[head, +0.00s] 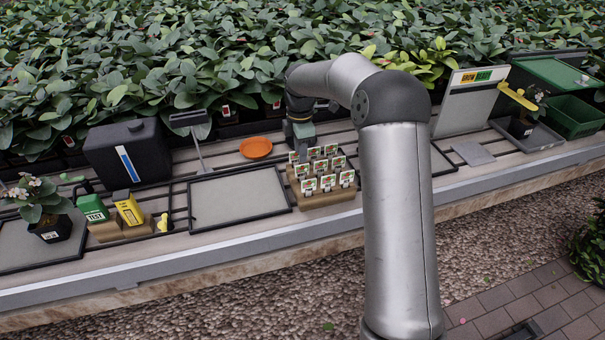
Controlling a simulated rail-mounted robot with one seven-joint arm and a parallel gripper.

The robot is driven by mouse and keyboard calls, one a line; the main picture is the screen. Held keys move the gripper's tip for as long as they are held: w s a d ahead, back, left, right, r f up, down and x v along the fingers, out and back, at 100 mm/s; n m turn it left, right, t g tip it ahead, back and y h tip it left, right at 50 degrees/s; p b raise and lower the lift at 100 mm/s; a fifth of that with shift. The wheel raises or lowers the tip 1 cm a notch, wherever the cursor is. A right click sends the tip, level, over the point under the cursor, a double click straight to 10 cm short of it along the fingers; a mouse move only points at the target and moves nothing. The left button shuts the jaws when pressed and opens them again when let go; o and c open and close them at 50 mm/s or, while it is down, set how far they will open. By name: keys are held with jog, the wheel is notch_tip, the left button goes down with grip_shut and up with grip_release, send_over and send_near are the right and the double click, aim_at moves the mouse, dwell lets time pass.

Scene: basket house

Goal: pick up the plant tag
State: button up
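Several small plant tags (328,182) stand upright in rows in a tan wooden block (323,199) on the bench. Each tag has a white face with a red and green picture. My gripper (302,150) is at the back left of the block, close above or behind the rear tags. It is small and dark in this view, and its fingertips are partly hidden. I cannot tell whether it touches a tag or whether its fingers are open.
A grey-matted tray (237,196) lies left of the block. An orange saucer (256,147) sits behind it. A black tank (128,153), a green tester (92,208) and a potted plant (50,222) are further left. A white board (467,102) and green crate (571,117) stand right. Foliage lines the back.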

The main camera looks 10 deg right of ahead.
aim_at(302, 166)
jog(key=shift+d+f+p, duration=0.2)
jog(key=shift+f+p, duration=0.15)
jog(key=shift+f, duration=3)
grip_shut()
